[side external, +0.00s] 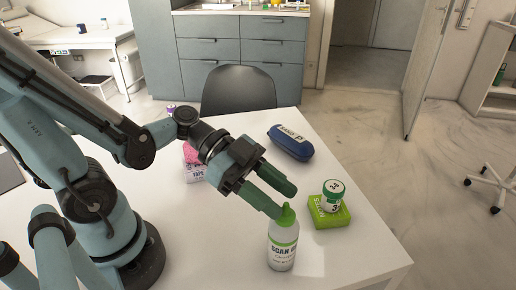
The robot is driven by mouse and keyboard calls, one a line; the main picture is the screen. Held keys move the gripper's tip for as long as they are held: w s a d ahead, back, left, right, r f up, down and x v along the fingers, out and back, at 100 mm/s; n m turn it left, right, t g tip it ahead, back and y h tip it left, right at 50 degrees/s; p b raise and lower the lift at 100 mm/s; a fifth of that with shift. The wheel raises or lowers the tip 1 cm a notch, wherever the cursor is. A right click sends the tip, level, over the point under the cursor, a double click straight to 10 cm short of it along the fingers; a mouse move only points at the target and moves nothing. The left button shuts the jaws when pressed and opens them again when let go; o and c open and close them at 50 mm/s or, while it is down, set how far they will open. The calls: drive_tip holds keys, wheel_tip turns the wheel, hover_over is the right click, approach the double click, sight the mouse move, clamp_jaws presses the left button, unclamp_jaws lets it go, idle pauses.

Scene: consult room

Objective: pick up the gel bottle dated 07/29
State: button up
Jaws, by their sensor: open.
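A white bottle (283,248) with a green cap and a green band stands upright on the white table near its front edge. Its label reads "SCAN" and part of it is too small to read; I cannot make out a date. My gripper (284,201) is open, with two green fingers pointing down and right. One fingertip is at the bottle's green cap, and the other is just above and behind it. I cannot tell whether they touch the cap. No other bottle of this kind is clear on the table.
A blue case (290,143) lies behind my gripper. A pink-and-white box (192,172) is partly hidden by my arm. A dark chair (238,90) stands behind the table (362,245).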

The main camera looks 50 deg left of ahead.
sight(287, 204)
drive_tip(key=x, duration=0.3)
drive_tip(key=shift+s+d+r, duration=0.15)
drive_tip(key=shift+s+r, duration=0.1)
drive_tip(key=shift+x, duration=0.8)
clamp_jaws()
idle(0.7)
